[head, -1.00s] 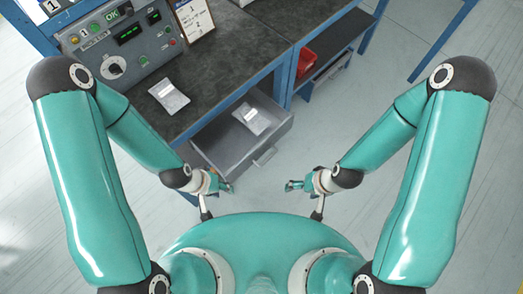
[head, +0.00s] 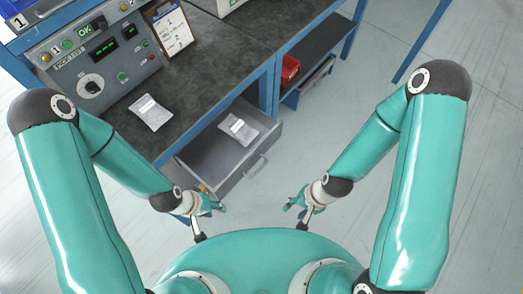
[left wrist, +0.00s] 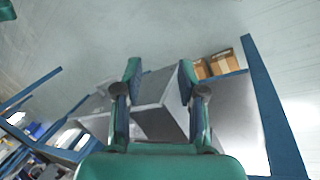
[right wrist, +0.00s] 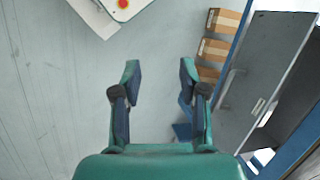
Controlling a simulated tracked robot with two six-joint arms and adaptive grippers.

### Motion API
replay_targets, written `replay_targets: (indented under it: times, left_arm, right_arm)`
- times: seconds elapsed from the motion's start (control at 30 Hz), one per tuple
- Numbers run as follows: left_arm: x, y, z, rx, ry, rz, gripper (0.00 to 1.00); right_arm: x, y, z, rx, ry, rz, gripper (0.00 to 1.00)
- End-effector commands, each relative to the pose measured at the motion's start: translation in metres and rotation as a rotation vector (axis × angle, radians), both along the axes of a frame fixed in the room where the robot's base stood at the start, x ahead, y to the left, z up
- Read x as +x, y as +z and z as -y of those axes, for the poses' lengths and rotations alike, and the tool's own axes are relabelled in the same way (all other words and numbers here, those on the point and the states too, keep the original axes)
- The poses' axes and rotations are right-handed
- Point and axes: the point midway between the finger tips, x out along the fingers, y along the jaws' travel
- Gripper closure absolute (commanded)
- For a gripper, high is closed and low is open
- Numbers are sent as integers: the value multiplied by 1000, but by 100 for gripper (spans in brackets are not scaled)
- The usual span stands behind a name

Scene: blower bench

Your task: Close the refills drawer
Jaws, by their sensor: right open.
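The grey drawer (head: 208,158) stands pulled out from under the dark bench top, with its front and bar handle (head: 257,167) facing me. A pale packet (head: 238,128) with a white label lies in it. My left gripper (head: 218,207) is below and left of the handle in the head view, apart from it. Its fingers are spread and empty in the left wrist view (left wrist: 161,85). My right gripper (head: 292,204) is open and empty to the lower right of the handle, over the floor; it also shows in the right wrist view (right wrist: 159,85). Neither touches the handle.
A second pale packet (head: 151,112) lies on the bench top (head: 205,75) beside the control panel (head: 95,60) and a clipboard (head: 172,30). A red bin (head: 290,68) sits on a shelf at the right. Cardboard boxes (right wrist: 215,48) show in the right wrist view. Floor right of the drawer is clear.

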Motion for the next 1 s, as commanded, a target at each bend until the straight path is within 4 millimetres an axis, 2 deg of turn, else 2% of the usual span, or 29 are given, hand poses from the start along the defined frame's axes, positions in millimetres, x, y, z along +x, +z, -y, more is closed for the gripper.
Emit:
replay_targets:
  times: [0.03,0.13,0.2,0.27,0.4,0.47,0.6,0.7,0.8,0.9,1.0]
  left_arm:
    - [0,0,0,0,0,0,60]
    - [0,-3,0,0,0,0,60]
    - [0,-14,0,0,0,0,60]
    - [0,-27,0,0,0,0,60]
    - [0,-65,0,0,0,-1,60]
    - [0,-83,0,0,0,-1,60]
    - [0,-132,0,0,0,0,60]
    - [0,-170,0,0,0,-1,60]
    - [0,-204,0,0,0,-1,60]
    - [0,-233,0,0,0,0,60]
    - [0,-253,0,0,0,0,60]
  right_arm:
    - [-6,0,1,-8,-98,-67,70]
    - [-9,5,5,-33,-348,-197,87]
    - [-5,5,7,-44,-536,-274,98]
    - [3,4,8,-44,-706,-330,100]
    - [31,6,7,3,-1090,-434,100]
    - [45,8,6,45,-1228,-467,100]
    - [80,15,2,194,-1504,-528,100]
    - [105,25,0,334,-1630,-547,100]
    - [123,36,1,467,-1677,-518,100]
    - [135,44,5,567,-1682,-457,100]
    - [139,49,8,623,-1664,-402,100]
